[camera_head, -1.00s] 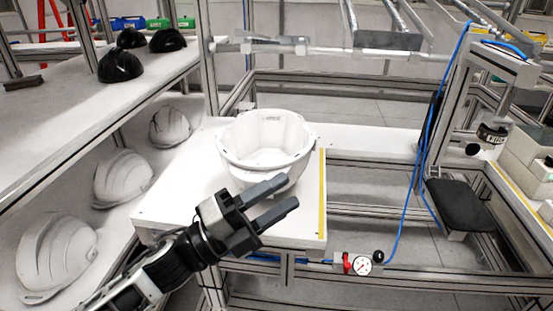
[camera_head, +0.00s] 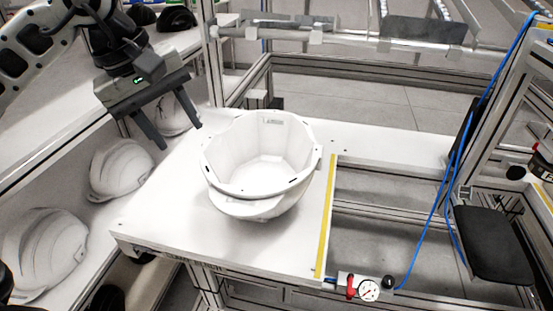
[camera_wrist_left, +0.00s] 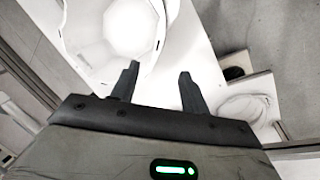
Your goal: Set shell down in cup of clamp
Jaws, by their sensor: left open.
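The white helmet shell (camera_head: 255,160) stands open side up on the white work table (camera_head: 165,225), near its yellow-striped edge. The clamp's cup cannot be made out; the shell hides whatever is beneath it. My left gripper (camera_head: 182,137) is open and empty, left of the shell and above the table's left side, apart from the shell. In the left wrist view the fingers (camera_wrist_left: 158,82) are spread with nothing between them, and the shell (camera_wrist_left: 128,28) shows beyond them. My right gripper is not in view.
More white shells (camera_head: 120,168) lie on the lower shelf at left, and black ones (camera_head: 178,18) on the upper shelf. A pressure gauge (camera_head: 368,290) sits at the table's front right corner. A blue hose (camera_head: 449,165) runs along the frame at right. The table front is clear.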

